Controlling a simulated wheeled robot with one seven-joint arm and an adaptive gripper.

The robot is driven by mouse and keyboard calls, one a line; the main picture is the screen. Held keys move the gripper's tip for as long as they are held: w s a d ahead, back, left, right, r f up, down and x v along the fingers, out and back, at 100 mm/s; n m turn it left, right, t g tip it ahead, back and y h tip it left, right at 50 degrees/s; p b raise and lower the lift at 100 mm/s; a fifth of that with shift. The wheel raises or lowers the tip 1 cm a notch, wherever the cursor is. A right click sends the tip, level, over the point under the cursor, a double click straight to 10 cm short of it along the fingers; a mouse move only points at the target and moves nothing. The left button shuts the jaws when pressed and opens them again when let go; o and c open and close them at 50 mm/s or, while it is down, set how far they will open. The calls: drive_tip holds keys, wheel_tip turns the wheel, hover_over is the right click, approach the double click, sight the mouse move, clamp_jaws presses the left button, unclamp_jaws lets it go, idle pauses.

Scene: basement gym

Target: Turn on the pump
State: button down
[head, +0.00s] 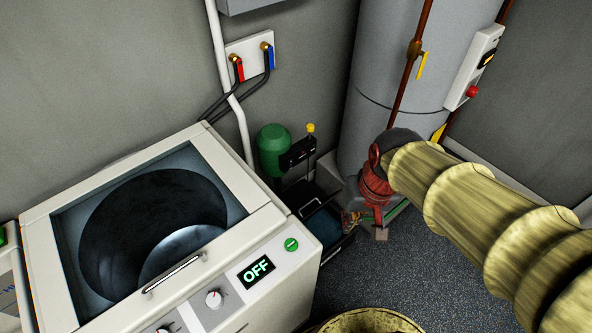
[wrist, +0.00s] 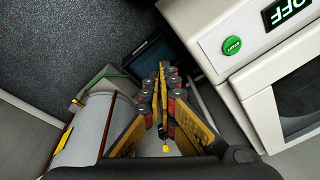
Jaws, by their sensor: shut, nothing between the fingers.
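The likely pump is a green domed unit (head: 272,150) on the floor behind the white machine in the head view. A black box (head: 298,152) sits at its right side, with a thin upright rod topped by a yellow knob (head: 310,128). My gripper (wrist: 163,70) is shut and empty; its red, yellow and dark fingers meet at the tips in the wrist view. In the head view my red gripper body shows right of the pump, apart from it. I cannot make out the pump's green body in the wrist view.
A white top-lid machine (head: 225,300) with an "OFF" display (head: 256,270) and green button (head: 291,244) stands at left. A dark open bin (head: 325,226) lies beside the pump. A grey tank (head: 385,85) stands behind my arm. Red and blue valves (head: 255,65) are on the wall.

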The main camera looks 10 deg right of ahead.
sight(291, 163)
drive_tip(key=w+a+f+m+y+p, duration=0.1)
drive_tip(key=w+a+f+m+y, duration=0.2)
drive_tip(key=w+f+m, duration=0.6)
drive_tip(key=w+a+f+m+y+p, duration=0.1)
drive_tip(key=w+a+f+m+y, duration=0.15)
drive_tip(key=w+f+m, duration=0.7)
drive_tip(key=w+d+f+m+t+h, duration=0.1)
drive_tip(key=w+d+f+m+t, duration=0.1)
drive_tip(key=w, duration=0.6)
drive_tip(key=w+d+f+m+t+h, duration=0.1)
drive_tip(key=w+d+f+m, duration=0.3)
drive_tip(key=w+m, duration=0.4)
drive_tip(key=shift+w+f+t, duration=0.4)
drive_tip(key=shift+f+t, duration=0.5)
drive_tip(key=shift+a+f+h, duration=0.1)
drive_tip(key=shift+h, duration=0.15)
drive_tip(key=w+a+r+b+x, duration=0.1)
drive_tip(key=b+x, duration=0.3)
drive_tip(key=x, duration=0.8)
drive_tip(key=shift+w+a+r, duration=0.15)
drive_tip(key=shift+w+a, duration=0.05)
drive_tip(key=shift+w, duration=0.5)
